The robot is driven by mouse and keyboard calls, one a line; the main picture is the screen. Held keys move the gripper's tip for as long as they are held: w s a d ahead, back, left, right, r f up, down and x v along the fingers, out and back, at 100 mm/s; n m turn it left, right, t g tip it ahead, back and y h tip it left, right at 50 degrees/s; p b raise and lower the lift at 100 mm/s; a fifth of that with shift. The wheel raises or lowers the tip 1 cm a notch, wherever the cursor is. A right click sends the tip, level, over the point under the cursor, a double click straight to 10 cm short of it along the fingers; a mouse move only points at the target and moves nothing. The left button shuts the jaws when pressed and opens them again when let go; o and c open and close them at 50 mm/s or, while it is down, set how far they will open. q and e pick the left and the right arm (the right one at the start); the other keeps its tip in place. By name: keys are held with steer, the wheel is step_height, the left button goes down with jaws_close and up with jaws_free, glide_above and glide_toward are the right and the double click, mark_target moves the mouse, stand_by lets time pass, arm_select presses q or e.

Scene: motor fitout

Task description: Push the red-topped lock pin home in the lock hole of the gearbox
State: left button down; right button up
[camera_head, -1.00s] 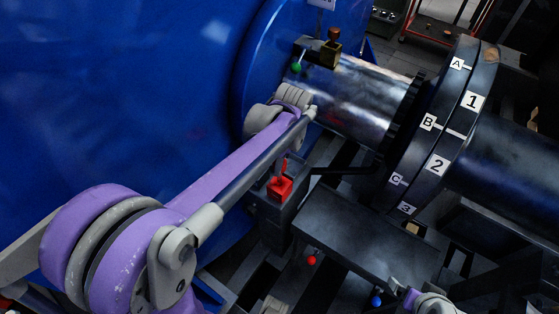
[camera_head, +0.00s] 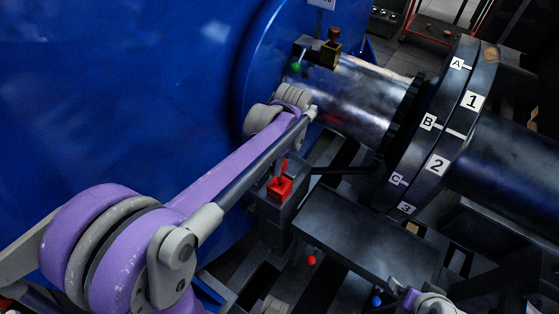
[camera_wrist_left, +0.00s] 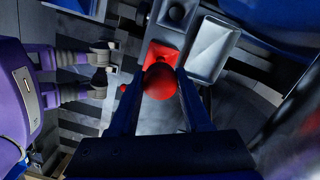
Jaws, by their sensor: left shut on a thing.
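My left gripper (camera_wrist_left: 163,88) is shut on the round red top of the lock pin (camera_wrist_left: 160,79), seen from above in the left wrist view. Just beyond the round top is a red block (camera_wrist_left: 163,53). In the head view, the red block (camera_head: 280,189) sits on a dark box below my left arm, with a narrow red part rising from it. My arm hides much of the left gripper there. The hole and the pin's shaft are hidden, so its depth cannot be told. My right gripper is not clearly in view.
A large blue housing (camera_head: 120,90) fills the left. Small green (camera_head: 296,67), red (camera_head: 311,260) and blue (camera_head: 377,301) balls show around the dark frame.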

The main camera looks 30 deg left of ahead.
arm_select(q)
steer(key=shift+f+b, duration=2.05)
steer(key=shift+f, duration=1)
steer(key=shift+c, duration=1.4)
jaws_free()
steer(key=r, duration=0.3)
steer(key=d+r, duration=0.1)
steer(key=r, duration=0.3)
steer(key=r+p, duration=0.1)
steer(key=r, duration=0.2)
steer(key=shift+w+d+r, duration=0.15)
steer(key=shift+w+r, duration=0.05)
steer(key=shift+r, duration=0.2)
steer(key=shift+s, duration=0.1)
steer(key=s+a+p, duration=0.1)
steer(key=s+p, duration=0.1)
steer(key=s, duration=0.9)
steer(key=shift+s, duration=0.35)
